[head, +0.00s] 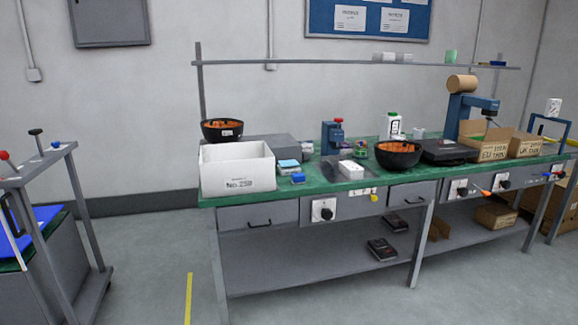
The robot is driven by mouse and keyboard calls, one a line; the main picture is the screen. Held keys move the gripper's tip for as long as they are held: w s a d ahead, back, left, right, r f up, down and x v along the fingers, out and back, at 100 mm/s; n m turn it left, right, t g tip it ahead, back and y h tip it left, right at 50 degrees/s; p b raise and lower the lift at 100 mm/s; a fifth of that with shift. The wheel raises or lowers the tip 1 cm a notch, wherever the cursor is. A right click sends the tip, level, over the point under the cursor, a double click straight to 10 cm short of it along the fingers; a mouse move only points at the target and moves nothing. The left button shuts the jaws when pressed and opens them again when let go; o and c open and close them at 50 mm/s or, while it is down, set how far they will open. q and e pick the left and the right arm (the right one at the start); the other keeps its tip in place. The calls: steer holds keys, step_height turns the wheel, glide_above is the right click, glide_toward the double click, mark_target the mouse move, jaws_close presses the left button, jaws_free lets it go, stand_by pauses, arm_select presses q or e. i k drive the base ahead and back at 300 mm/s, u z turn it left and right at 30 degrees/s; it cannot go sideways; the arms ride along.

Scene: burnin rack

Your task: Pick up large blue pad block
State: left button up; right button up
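On the green-topped workbench (330,187), a small dark blue block (298,178) lies near the front edge, just right of a white bin. Behind it is a light blue pad-like stack (288,164). A larger flat bright blue piece (44,214) lies on a grey rack cart at the far left, partly hidden by the cart's posts. I cannot tell for certain which of these is the large blue pad block. Neither of my grippers shows in the head view.
The white bin marked No.258 (237,180) stands at the bench's left end. A black bowl (398,154) with orange contents, a white box (351,170) and cardboard boxes (483,147) crowd the bench. The grey rack cart (92,215) stands left; open floor lies between it and the bench.

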mark_target(297, 179)
steer(key=z, duration=0.35)
steer(key=i, duration=1.25)
steer(key=z, duration=0.2)
